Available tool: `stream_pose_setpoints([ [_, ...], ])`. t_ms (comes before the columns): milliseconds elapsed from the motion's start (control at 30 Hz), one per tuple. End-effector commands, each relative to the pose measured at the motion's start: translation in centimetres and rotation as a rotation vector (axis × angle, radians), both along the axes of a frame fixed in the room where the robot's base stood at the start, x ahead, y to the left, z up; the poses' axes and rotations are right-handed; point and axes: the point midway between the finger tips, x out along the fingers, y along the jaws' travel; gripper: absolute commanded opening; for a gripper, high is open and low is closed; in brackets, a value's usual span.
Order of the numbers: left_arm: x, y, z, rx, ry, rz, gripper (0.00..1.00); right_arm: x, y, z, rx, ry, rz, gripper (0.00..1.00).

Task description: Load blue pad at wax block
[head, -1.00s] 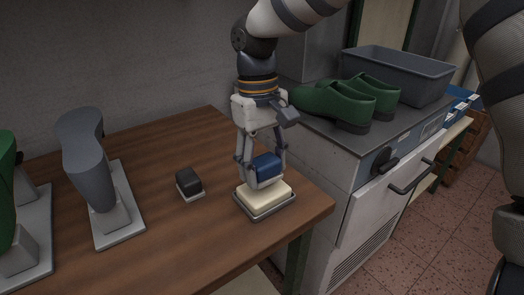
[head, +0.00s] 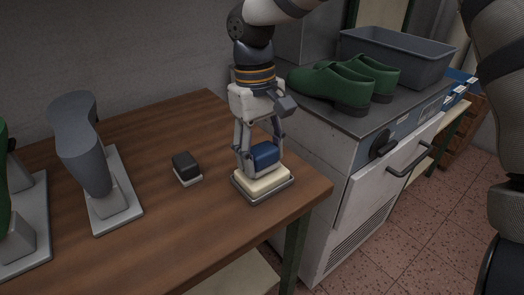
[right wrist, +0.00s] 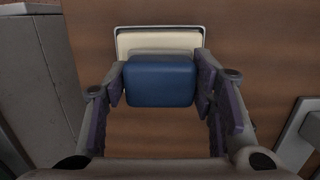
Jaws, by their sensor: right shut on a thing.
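The blue pad (head: 264,155) is held between the fingers of my right gripper (head: 259,165), which points down over the table. The pad also shows in the right wrist view (right wrist: 160,81), with a finger on either side. The cream wax block (head: 262,181) lies in a shallow metal tray (head: 266,197) near the table's right end. The pad is right over the block, its lower side touching or very close to it; I cannot tell which. In the right wrist view part of the block (right wrist: 158,41) shows beyond the pad. My left gripper is out of view.
A black-topped pad (head: 186,166) with a pale base sits left of the wax tray. A grey shoe last (head: 80,145) stands on a plate farther left, beside a partly seen green shoe. A metal cabinet to the right bears green shoes (head: 338,86) and a grey bin (head: 400,58).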

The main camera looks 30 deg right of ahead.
Motion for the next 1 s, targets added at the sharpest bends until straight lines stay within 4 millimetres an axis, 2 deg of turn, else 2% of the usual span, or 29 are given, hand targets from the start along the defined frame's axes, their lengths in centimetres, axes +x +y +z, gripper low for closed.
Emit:
stream_pose_setpoints([
  [1000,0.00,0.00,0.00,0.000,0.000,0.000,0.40,-0.01,0.01,-0.92,0.000,0.001,0.000,0.29],
])
